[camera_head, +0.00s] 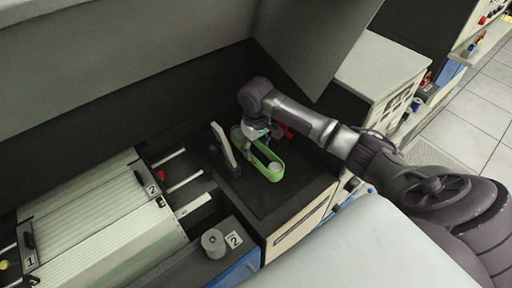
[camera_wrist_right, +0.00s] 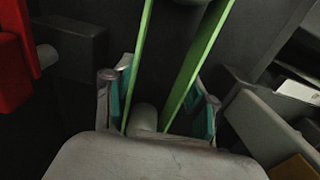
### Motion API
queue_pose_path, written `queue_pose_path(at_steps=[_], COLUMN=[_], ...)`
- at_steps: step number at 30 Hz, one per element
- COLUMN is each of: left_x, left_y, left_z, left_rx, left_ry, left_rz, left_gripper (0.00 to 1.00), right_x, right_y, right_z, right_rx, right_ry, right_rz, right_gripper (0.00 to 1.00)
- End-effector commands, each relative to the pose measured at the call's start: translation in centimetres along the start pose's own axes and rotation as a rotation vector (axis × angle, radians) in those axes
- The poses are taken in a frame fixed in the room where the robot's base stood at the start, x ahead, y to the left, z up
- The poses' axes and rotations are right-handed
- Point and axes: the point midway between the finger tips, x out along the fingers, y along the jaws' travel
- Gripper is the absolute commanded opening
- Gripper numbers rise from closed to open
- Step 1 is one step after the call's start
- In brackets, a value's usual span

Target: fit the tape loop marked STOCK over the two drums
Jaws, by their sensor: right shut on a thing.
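The green tape loop (camera_head: 265,158) is a long narrow oval band on the dark deck in the head view. One whitish drum (camera_head: 275,167) shows inside its near end. My right gripper (camera_head: 258,133) is at the loop's far end and covers it. In the right wrist view the loop's two green sides (camera_wrist_right: 197,62) run between my fingers (camera_wrist_right: 162,105), whose teal pads lie against them. A pale round post (camera_wrist_right: 145,118) stands between the sides; I cannot tell whether it is a drum. No STOCK marking is readable. My left gripper is out of view.
An upright pale plate (camera_head: 223,145) stands left of the loop. A red part (camera_head: 283,131) is beside my gripper. A grey spool (camera_head: 213,241) sits at the front by a "2" label. A ribbed cover (camera_head: 110,215) lies left. The deck right of the loop is clear.

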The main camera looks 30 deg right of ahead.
Motion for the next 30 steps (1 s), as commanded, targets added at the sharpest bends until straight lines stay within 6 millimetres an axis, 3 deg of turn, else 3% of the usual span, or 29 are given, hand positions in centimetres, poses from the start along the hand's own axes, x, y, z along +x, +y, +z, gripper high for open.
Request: queue_pose_path(at_steps=[18, 19, 23, 30], left_x=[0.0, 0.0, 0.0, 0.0], left_y=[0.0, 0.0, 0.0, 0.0], left_z=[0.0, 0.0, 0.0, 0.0], left_rx=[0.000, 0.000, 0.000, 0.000], left_ry=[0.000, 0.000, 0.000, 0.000], left_rz=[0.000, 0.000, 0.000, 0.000], left_gripper=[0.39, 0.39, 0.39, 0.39], right_x=[1.2, 1.1, 1.1, 1.1], right_y=[0.0, 0.0, 0.0, 0.0], right_z=[0.0, 0.0, 0.0, 0.0], right_rx=[0.001, 0.000, 0.000, 0.000], right_ry=[-0.001, -0.001, 0.000, 0.000], right_rz=[0.000, 0.000, 0.000, 0.000], right_gripper=[0.33, 0.61, 0.83, 0.85])
